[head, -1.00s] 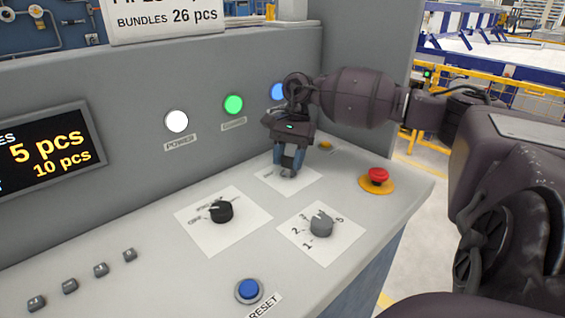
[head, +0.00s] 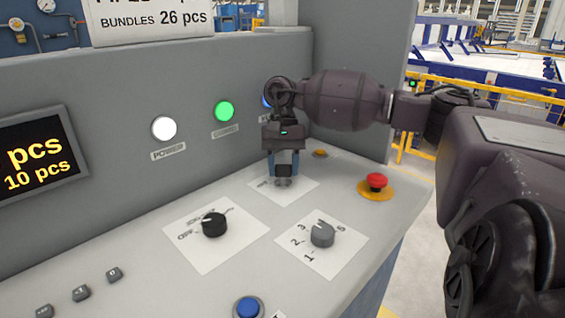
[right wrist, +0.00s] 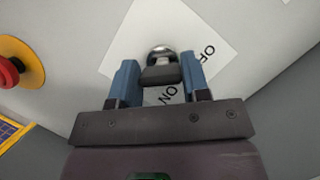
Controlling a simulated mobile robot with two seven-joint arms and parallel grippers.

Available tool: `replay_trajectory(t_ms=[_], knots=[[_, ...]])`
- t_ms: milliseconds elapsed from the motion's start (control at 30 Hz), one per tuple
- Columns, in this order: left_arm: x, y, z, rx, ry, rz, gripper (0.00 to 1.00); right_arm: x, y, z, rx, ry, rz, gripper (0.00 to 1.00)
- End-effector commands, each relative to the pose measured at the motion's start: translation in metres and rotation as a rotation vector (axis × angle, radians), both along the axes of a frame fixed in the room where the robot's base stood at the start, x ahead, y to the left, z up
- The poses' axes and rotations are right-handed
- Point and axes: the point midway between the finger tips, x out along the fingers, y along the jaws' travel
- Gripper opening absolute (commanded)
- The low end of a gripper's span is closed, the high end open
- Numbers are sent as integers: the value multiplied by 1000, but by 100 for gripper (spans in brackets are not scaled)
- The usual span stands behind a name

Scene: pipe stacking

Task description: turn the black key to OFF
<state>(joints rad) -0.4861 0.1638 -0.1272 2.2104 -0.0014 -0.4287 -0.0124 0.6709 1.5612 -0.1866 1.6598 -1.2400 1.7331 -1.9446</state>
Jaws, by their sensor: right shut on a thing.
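The black key (right wrist: 160,75) stands in a round silver lock on a white label plate (right wrist: 118,62) marked OFF and ON in the right wrist view. My right gripper (right wrist: 159,68) has its two blue fingers on either side of the key's head, shut on it. In the head view the right gripper (head: 283,178) points down at the plate (head: 305,190) near the panel's back wall, with the dark key (head: 283,169) between its fingers. The fingers partly cover the plate's print in the head view. My left gripper is not in view.
A black selector knob (head: 214,224) and a grey numbered knob (head: 322,234) are nearer on the panel. A red emergency button (head: 376,181) is to the right. A blue button (head: 248,307) is at the front. White (head: 164,129) and green (head: 224,111) lamps are lit.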

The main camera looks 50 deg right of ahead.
Motion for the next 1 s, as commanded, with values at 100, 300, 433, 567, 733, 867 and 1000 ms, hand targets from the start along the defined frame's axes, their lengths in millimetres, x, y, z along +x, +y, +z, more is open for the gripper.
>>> replay_trajectory(t_ms=[100,300,433,567,733,867,1000], knots=[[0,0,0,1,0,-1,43,0,0,0,0,-1,2,19],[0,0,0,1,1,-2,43,0,0,0,-1,-1,1,53],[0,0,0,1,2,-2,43,0,0,0,-1,-1,1,68],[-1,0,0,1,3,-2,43,0,0,0,-1,-1,0,68],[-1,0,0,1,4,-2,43,1,-1,3,0,-1,0,68],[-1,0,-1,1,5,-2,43,5,-4,14,-1,-5,-1,68],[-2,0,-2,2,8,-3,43,11,-11,36,-1,-4,-1,68]])
